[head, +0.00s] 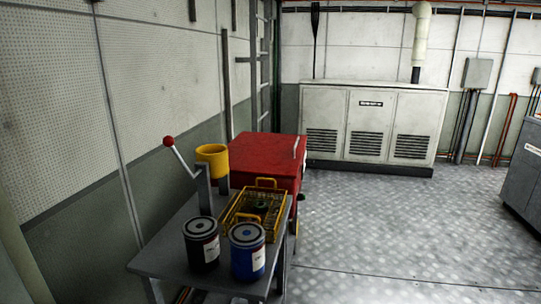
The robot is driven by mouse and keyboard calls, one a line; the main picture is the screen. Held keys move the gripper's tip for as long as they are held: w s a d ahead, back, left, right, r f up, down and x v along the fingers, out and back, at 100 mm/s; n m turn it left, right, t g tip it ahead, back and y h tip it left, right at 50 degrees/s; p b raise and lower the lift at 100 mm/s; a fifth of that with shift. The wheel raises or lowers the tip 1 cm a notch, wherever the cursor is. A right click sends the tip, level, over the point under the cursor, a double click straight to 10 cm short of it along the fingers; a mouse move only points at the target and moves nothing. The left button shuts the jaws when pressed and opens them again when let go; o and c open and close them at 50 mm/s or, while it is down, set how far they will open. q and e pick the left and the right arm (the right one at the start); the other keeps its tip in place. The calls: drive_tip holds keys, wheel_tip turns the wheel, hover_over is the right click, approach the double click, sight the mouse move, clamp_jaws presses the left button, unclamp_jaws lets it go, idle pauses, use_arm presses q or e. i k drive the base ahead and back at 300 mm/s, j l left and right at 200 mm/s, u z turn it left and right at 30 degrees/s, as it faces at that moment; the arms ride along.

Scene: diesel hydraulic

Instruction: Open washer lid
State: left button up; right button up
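A red box-shaped unit, which looks like the washer, stands against the left wall behind a grey table in the head view. Its red lid (262,152) lies flat on top and looks shut. A pale bar-shaped handle (297,147) shows at the lid's right edge. The front of the washer is partly hidden by the table and the things on it. Neither of my grippers is in view.
The grey table (165,262) holds a black can (202,246), a blue can (247,256), a yellow basket (235,206) and a red-knobbed lever (180,157). A yellow cylinder (212,156) stands by the washer. A white cabinet (372,125) is behind. Metal floor (400,230) at right is clear.

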sight(256, 153)
drive_tip(key=i+l+u, duration=0.5)
drive_tip(key=i+l, duration=0.2)
drive_tip(key=i+l+u, duration=0.25)
drive_tip(key=l, duration=0.35)
drive_tip(key=i+l+u, duration=0.25)
drive_tip(key=l, duration=0.3)
drive_tip(key=i+l+u, duration=0.2)
drive_tip(key=l, duration=0.4)
drive_tip(key=i+l+u, duration=0.25)
drive_tip(key=l, duration=0.4)
drive_tip(key=i+l+u, duration=0.1)
drive_tip(key=l+u, duration=0.15)
drive_tip(key=l, duration=0.4)
drive_tip(key=l+u, duration=0.25)
drive_tip(key=l, duration=0.4)
drive_tip(key=i, duration=0.05)
